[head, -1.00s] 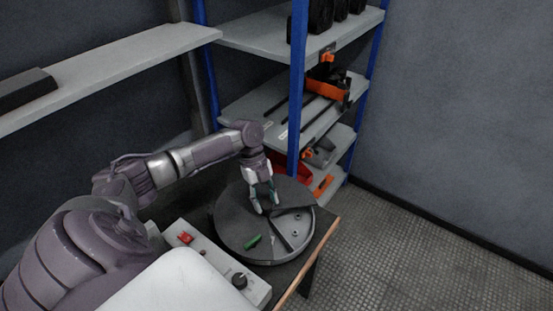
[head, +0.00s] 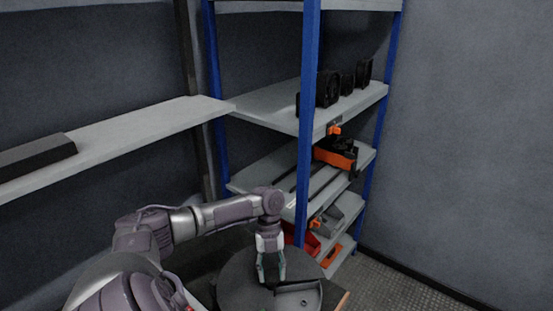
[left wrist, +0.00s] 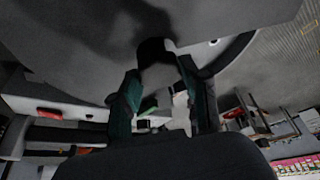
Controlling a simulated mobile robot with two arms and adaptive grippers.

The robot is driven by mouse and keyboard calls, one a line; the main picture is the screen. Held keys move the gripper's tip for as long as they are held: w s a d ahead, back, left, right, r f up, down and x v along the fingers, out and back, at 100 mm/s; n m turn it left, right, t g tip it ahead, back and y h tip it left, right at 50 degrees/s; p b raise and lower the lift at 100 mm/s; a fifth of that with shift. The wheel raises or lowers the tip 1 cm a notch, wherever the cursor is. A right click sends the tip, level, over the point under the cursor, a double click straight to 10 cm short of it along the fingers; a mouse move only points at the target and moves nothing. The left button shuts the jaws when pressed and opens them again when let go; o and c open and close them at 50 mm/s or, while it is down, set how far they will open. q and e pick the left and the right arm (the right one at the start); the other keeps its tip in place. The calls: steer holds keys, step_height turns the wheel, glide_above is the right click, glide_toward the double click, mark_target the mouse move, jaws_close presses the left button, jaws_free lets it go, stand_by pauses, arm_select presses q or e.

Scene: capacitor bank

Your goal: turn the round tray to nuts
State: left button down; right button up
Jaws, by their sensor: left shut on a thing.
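The round tray (head: 236,284) is a dark grey disc at the bottom of the head view, cut off by the lower edge. An open section (head: 298,298) shows at its front right; its contents are too small to make out. My left gripper (head: 272,280) points down onto the tray top, its green-lined fingers beside the open section. In the left wrist view, the gripper (left wrist: 163,95) has its fingers either side of a dark knob (left wrist: 152,52) on the tray. It is shut on this knob. The tray's underside or rim fills the top there. My right gripper is out of view.
A shelf rack with blue posts (head: 308,120) stands close behind the tray, holding black parts (head: 330,88) and an orange-and-black item (head: 336,153). A long grey shelf (head: 120,140) runs along the left wall. Free floor (head: 400,285) lies at the right.

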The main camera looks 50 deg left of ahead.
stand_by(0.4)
arm_select(q)
steer(key=c, duration=0.6)
jaws_free()
steer(key=shift+o, duration=0.2)
steer(key=v, duration=1.2)
steer(key=shift+d, duration=0.15)
